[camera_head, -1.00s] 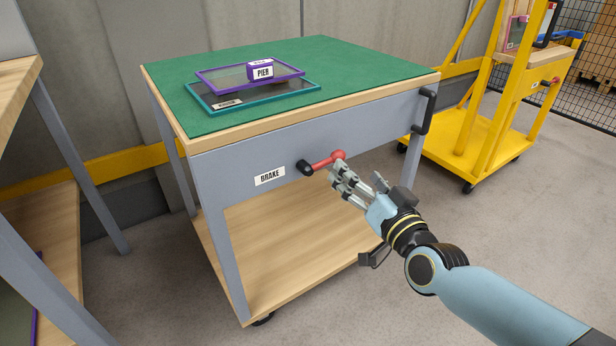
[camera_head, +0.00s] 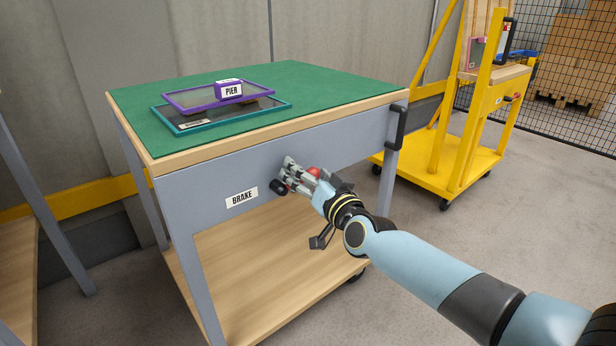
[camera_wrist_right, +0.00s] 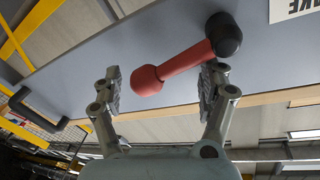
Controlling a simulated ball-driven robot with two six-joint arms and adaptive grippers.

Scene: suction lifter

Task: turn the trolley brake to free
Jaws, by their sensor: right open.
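The trolley brake is a red lever with a black hub (camera_head: 278,187) on the grey front panel, right of the BRAKE label (camera_head: 242,197). Its red round end (camera_head: 314,172) shows behind my right gripper (camera_head: 287,175), which hides much of the bar. In the right wrist view the red lever (camera_wrist_right: 172,68) runs from its black hub (camera_wrist_right: 224,34) down to the left. My right gripper (camera_wrist_right: 162,85) is open there, with the red end between its two fingers; the right finger is close to the bar. I cannot tell whether they touch. My left gripper is out of view.
The trolley has a green top (camera_head: 310,80) holding a purple frame (camera_head: 180,104), a teal frame (camera_head: 170,130) and a purple PIER block (camera_head: 230,90). A black handle (camera_head: 402,127) sits at the panel's right end. A yellow cart (camera_head: 440,170) stands behind right.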

